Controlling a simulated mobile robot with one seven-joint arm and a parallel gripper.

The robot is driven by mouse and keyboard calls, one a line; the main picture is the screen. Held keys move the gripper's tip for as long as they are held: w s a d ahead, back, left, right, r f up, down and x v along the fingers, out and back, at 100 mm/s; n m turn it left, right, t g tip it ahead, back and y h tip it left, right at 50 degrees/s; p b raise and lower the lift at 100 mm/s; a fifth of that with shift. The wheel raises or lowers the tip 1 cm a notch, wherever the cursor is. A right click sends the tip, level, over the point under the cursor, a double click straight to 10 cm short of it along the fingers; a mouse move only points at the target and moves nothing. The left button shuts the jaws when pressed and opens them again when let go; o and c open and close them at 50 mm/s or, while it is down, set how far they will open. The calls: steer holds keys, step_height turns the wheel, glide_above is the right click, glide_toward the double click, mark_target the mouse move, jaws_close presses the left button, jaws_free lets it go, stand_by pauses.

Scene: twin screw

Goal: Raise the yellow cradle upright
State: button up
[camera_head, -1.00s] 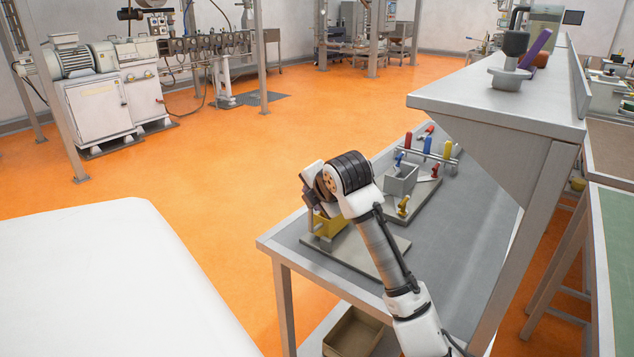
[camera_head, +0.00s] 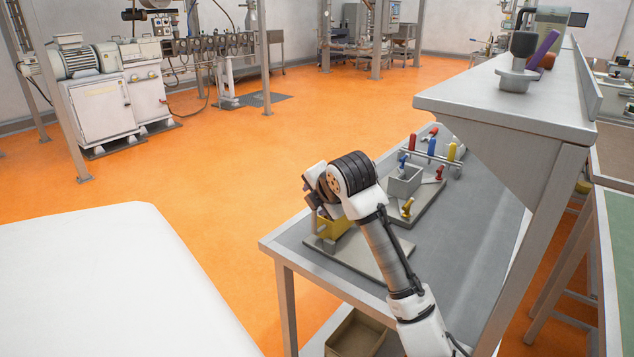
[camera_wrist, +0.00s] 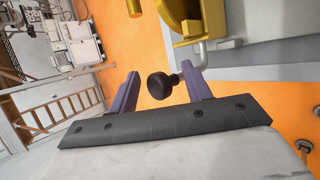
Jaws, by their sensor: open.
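The yellow cradle (camera_head: 333,228) sits on a grey base plate (camera_head: 355,251) at the near left end of the bench. My arm's wrist hides part of it in the head view. In the wrist view a curved yellow part of the cradle (camera_wrist: 178,20) shows at the top. My gripper (camera_wrist: 160,86) is open, its two purple fingers apart. A black knob (camera_wrist: 159,86) on a short metal stem shows between the fingers, nearer the right one, with a gap at the left. I cannot tell its depth or whether the right finger touches it.
A second plate with a grey box (camera_head: 404,181) and red, blue and yellow handled parts stands further along the bench. A shelf (camera_head: 505,110) overhangs the bench at the right. A cardboard box (camera_head: 355,335) lies below.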

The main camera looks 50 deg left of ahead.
steer(key=b+v, duration=0.2)
steer(key=v, duration=1.1)
steer(key=shift+r+b, duration=0.3)
steer(key=shift+b, duration=0.1)
steer(key=shift+d, duration=0.1)
